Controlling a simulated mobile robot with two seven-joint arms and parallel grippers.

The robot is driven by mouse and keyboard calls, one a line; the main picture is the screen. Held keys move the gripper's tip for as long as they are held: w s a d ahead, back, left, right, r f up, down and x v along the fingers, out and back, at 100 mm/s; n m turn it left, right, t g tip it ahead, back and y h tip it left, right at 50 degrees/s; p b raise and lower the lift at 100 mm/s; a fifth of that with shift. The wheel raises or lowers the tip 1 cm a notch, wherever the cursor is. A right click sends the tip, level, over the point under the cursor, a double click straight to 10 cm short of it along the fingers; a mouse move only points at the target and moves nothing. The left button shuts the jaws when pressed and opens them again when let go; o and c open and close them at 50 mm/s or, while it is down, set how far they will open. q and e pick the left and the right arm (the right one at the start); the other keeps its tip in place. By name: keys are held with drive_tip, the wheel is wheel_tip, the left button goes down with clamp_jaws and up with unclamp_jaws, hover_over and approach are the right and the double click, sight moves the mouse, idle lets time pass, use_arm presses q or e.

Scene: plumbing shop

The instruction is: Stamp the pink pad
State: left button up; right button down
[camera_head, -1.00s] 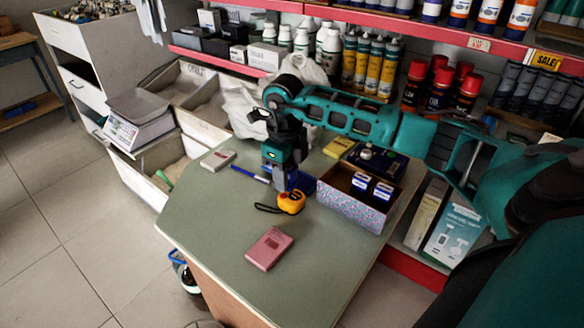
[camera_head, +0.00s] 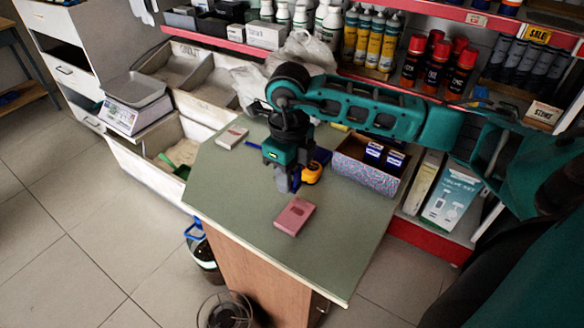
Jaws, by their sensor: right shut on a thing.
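The pink pad (camera_head: 294,216) lies flat on the green counter top (camera_head: 232,205), near its front. My right gripper (camera_head: 287,186) points down just behind and left of the pad, apart from it in the picture. It is shut on a small greyish thing, apparently the stamp, mostly hidden by the fingers; its exact height above the counter is hard to tell. My left gripper is not in view.
A yellow tape measure (camera_head: 312,172) lies right behind the gripper, with a blue item (camera_head: 322,155) beyond. A patterned box (camera_head: 366,176) with small blue boxes stands to the right. A white pad-like box (camera_head: 232,137) lies at the back left. The counter's front left is clear.

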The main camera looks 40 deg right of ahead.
drive_tip(key=shift+s+a+f, duration=0.1)
drive_tip(key=shift+f, duration=0.2)
drive_tip(key=b, duration=0.6)
hover_over(290, 222)
wheel_tip(290, 222, down, 8)
drive_tip(key=shift+r, duration=0.1)
wheel_tip(290, 222, down, 2)
drive_tip(key=shift+b, duration=0.85)
drive_tip(key=shift+f, duration=0.2)
use_arm(q)
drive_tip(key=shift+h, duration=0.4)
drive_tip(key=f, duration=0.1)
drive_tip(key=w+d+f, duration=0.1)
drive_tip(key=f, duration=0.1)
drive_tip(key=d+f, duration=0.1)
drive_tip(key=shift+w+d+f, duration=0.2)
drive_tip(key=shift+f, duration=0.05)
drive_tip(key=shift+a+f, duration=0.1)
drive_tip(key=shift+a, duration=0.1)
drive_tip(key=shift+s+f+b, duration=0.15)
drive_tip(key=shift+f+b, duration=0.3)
drive_tip(key=shift+b, duration=0.1)
use_arm(e)
drive_tip(key=shift+f, duration=0.5)
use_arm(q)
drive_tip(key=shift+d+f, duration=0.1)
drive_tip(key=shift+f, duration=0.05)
use_arm(e)
drive_tip(key=shift+f, duration=0.2)
